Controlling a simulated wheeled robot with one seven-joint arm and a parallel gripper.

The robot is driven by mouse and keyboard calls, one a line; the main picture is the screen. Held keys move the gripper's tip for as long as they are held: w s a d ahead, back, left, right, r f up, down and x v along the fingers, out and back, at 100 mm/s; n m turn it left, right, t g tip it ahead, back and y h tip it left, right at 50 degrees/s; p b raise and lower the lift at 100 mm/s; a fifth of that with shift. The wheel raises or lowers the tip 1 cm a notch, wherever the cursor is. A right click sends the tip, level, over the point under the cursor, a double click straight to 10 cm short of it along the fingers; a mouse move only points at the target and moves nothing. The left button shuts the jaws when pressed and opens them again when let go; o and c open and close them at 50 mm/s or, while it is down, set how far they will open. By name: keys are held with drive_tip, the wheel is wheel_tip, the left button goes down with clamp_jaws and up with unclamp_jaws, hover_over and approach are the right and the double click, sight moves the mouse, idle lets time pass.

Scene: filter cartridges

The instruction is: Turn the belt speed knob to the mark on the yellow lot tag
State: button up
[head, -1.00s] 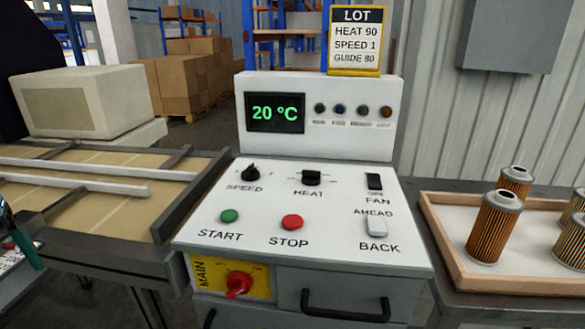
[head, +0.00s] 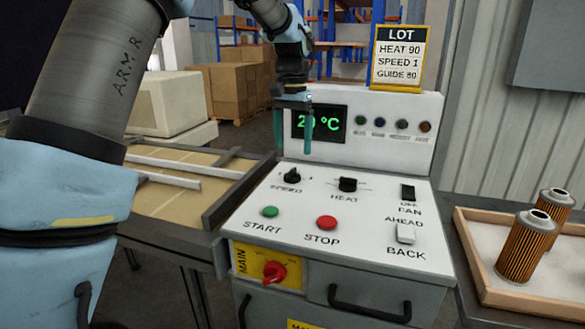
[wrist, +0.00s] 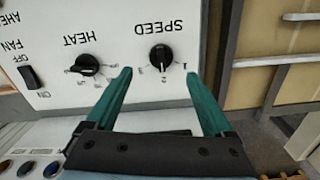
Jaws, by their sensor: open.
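The black belt speed knob (head: 292,175) sits on the white sloped panel, above the green START button. In the wrist view the speed knob (wrist: 160,58) shows with marks beside it, and its pointer is too small to read surely. The yellow-framed lot tag (head: 399,58) stands on top of the console and reads HEAT 90, SPEED 1, GUIDE 80. My gripper (head: 293,143) is open and empty, pointing down above the panel in front of the display. In the wrist view its teal fingers (wrist: 160,85) are spread, with the speed knob just beyond and between them, apart from both.
The heat knob (head: 347,185) is right of the speed knob. START (head: 270,211), STOP (head: 327,222), the fan switch (head: 407,192) and AHEAD/BACK switch (head: 406,233) share the panel. The red main switch (head: 275,271) is on the front. A conveyor (head: 180,186) lies left, a filter tray (head: 474,231) right.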

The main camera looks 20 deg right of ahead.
sight(292, 170)
wheel_tip(292, 170, down, 8)
drive_tip(key=shift+a+r+p, duration=0.1)
drive_tip(key=shift+p, duration=0.45)
drive_tip(key=c, duration=1.4)
